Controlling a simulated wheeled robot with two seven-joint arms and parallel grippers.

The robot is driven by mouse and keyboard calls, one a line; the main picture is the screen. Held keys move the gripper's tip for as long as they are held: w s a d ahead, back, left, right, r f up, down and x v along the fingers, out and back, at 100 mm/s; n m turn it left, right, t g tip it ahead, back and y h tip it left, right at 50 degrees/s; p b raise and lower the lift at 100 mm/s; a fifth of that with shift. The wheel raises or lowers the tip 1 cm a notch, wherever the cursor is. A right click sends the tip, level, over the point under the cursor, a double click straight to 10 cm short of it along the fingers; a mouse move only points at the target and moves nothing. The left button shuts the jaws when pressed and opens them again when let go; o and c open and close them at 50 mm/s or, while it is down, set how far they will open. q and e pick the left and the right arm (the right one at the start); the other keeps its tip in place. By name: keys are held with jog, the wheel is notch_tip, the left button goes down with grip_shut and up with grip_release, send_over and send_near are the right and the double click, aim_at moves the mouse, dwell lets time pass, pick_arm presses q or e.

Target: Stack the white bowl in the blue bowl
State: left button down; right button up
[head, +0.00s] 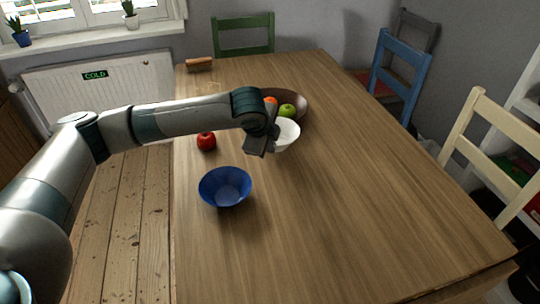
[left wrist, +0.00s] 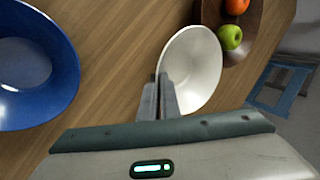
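The white bowl (head: 287,136) is upright on the far half of the table, in front of the fruit bowl. It also shows in the left wrist view (left wrist: 196,66). The blue bowl (head: 225,188) stands upright and empty, nearer and to the left; the left wrist view shows part of it at the left edge (left wrist: 62,72). My left gripper (head: 262,145) is at the white bowl's left rim. In the left wrist view its fingers (left wrist: 159,88) are close together with the rim between them, one inside and one outside. My right gripper is not in view.
A brown fruit bowl (head: 299,103) with an orange and a green apple stands just behind the white bowl. A red apple (head: 206,141) lies left of my gripper. The wooden table (head: 350,200) is clear at right and front. Chairs stand around it.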

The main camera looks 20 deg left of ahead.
pick_arm(q)
jog(key=shift+f, duration=1.95)
jog(key=shift+f, duration=0.1)
jog(key=c, duration=2)
grip_release()
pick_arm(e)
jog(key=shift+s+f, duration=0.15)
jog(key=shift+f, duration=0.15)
